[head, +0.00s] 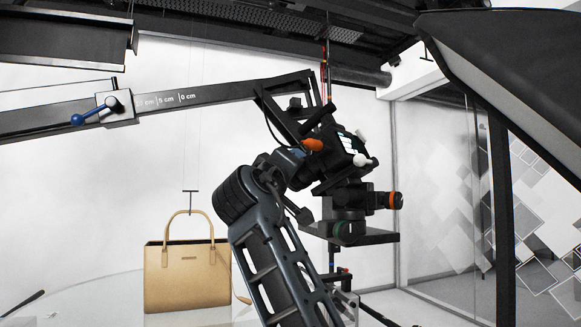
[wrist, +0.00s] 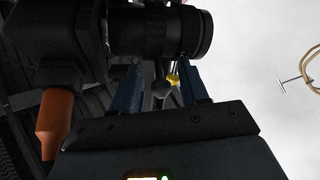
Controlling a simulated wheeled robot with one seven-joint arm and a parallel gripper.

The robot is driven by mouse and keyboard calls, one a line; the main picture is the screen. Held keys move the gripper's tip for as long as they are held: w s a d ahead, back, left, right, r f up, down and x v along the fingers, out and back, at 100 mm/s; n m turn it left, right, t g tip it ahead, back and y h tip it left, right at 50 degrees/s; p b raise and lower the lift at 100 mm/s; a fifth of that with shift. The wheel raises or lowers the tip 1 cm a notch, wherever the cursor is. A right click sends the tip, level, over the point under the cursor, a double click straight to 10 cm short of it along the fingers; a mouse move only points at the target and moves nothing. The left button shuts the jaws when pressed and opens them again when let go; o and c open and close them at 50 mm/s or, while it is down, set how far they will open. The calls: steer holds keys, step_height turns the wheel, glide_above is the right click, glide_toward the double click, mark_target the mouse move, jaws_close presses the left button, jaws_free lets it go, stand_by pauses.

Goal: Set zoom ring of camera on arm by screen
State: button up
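The black camera (head: 352,198) hangs at the end of the crane arm, its lens pointing right with an orange band (head: 395,200) near the front. A small lit screen (head: 352,144) is above it. In the wrist view the black ribbed lens barrel (wrist: 160,34) runs across the top, just beyond my fingertips. My gripper (wrist: 163,80) has its two blue fingers apart, with a gap between them. A dark knob with a yellow part (wrist: 172,80) shows in that gap; I cannot tell whether anything touches. In the head view my fingertips cannot be made out.
An orange handle (wrist: 55,122) is left of the fingers in the wrist view. The crane arm (head: 215,92) crosses the upper left. A tan handbag (head: 187,276) stands on the turntable (head: 95,298). A large dark panel (head: 505,75) fills the upper right.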

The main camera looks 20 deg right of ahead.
steer(key=b+v, duration=0.1)
steer(key=v, duration=0.6)
steer(key=shift+s+a+f+b, duration=0.2)
steer(key=shift+s+a+b, duration=0.05)
steer(key=shift+b, duration=0.15)
stand_by(0.3)
